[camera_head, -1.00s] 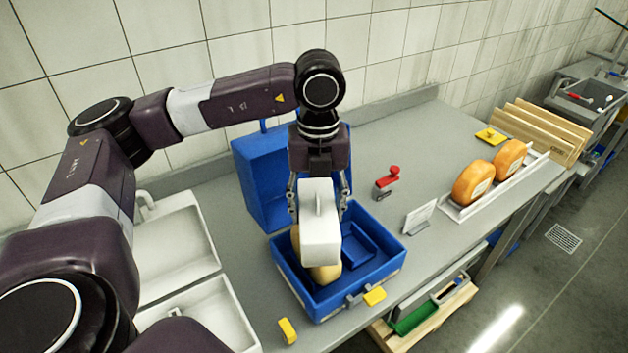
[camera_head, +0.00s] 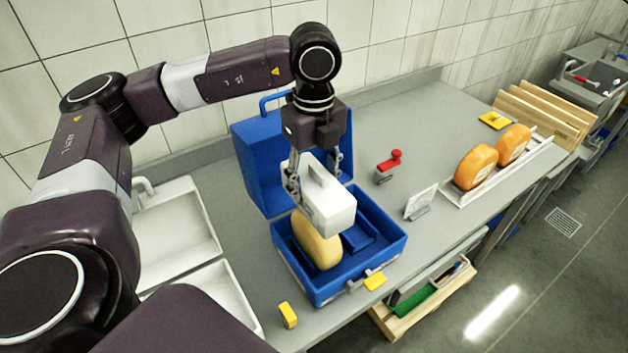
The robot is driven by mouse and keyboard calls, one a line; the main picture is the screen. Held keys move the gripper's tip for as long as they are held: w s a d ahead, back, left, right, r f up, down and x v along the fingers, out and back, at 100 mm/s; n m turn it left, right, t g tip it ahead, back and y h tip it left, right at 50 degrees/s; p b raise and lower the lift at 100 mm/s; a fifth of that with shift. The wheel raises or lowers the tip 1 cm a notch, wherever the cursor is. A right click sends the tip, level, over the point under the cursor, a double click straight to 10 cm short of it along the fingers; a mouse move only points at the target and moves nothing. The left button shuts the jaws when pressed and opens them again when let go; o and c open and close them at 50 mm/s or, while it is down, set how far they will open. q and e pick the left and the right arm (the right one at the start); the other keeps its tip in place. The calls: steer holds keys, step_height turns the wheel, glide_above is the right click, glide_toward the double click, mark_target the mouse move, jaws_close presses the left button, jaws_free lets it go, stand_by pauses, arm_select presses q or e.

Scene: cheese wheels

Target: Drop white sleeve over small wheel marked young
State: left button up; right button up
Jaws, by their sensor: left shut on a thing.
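My left gripper (camera_head: 317,180) is shut on the white sleeve (camera_head: 329,203), a boxy white piece with a raised handle on top. It holds the sleeve above the open blue case (camera_head: 325,292), tilted in the picture. A pale yellow cheese wheel (camera_head: 314,245) stands on edge in the left part of the case, below and left of the sleeve. The sleeve hides the wheel's upper right part, and I cannot tell if they touch. No marking on this wheel is readable. My right gripper is not in view.
The case's blue lid (camera_head: 262,165) stands open behind. A yellow block (camera_head: 287,314) lies at the front edge. A red-handled stamp (camera_head: 389,165) and a white card (camera_head: 420,202) are to the right, before two orange wheels (camera_head: 475,167) on a white rack. White sinks (camera_head: 175,240) are left.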

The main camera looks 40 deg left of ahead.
arm_select(q)
steer(key=shift+f+b, duration=1.6)
steer(key=shift+f, duration=1.4)
steer(key=shift+f+b, duration=1.75)
steer(key=shift+f, duration=0.15)
steer(key=shift+f+b, duration=0.35)
steer(key=shift+b, duration=0.05)
steer(key=o, duration=1.1)
steer(key=shift+r, duration=0.1)
step_height(320, 180, up, 12)
steer(key=shift+f, duration=0.1)
